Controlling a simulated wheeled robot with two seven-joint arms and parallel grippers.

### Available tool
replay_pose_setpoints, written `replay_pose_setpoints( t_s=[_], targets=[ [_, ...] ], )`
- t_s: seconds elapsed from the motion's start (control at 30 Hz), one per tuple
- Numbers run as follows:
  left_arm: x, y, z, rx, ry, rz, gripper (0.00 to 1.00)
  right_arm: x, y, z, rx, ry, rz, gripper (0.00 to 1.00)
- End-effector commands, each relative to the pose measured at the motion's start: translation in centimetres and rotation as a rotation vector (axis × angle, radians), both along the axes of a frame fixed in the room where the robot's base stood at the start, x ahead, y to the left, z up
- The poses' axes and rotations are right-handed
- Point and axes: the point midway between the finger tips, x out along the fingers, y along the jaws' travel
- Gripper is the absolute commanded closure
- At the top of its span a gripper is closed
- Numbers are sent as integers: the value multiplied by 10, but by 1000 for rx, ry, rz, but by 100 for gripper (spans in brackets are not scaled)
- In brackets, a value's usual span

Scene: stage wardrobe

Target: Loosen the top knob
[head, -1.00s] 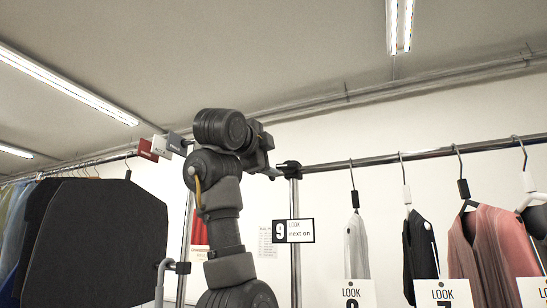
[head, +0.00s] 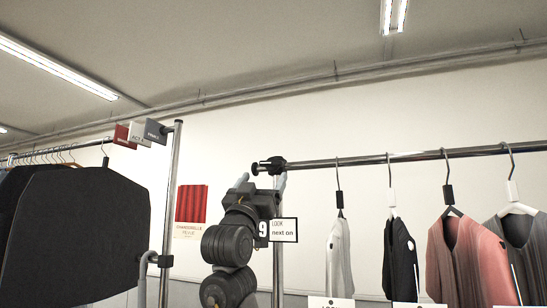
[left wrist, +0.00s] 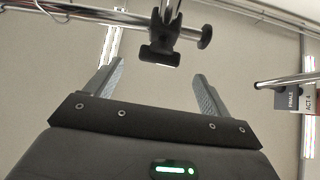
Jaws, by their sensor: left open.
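My right gripper is out of view.
A chrome rail (head: 410,156) with several hung garments runs right from the clamp.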

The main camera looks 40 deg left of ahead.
Motion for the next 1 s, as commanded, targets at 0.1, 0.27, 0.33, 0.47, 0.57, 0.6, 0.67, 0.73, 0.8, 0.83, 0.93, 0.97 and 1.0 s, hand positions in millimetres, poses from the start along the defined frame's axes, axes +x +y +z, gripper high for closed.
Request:
replay_pose_setpoints(
  t_s=[0.1, 0.27, 0.33, 0.47, 0.57, 0.6, 0.67, 0.73, 0.8, 0.83, 0.93, 0.97, 1.0],
  targets=[
    [16, 3, 23, -1, 4, -3, 18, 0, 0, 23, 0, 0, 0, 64],
    [37, 10, 45, -1, 4, -1, 18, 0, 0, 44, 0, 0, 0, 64],
    [45, 12, 52, 0, 4, 0, 18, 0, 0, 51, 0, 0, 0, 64],
    [56, 15, 62, 1, 4, 1, 18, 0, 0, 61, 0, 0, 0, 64],
    [61, 17, 66, 0, 2, 1, 18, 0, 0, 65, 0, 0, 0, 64],
    [62, 17, 67, 0, 2, 1, 18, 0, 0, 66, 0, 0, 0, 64],
    [64, 17, 67, 0, 3, 2, 18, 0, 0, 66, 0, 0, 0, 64],
    [64, 18, 67, 0, 3, 2, 18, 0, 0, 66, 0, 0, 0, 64],
    [64, 18, 66, 1, 2, 2, 18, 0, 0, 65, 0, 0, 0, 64],
    [64, 18, 66, 1, 2, 2, 18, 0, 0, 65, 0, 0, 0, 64],
    [64, 18, 66, 1, 2, 2, 19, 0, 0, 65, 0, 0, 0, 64],
    [64, 18, 66, 1, 2, 2, 23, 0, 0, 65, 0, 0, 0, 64],
    [64, 18, 66, 1, 2, 2, 29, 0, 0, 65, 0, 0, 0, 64]
  ],
)
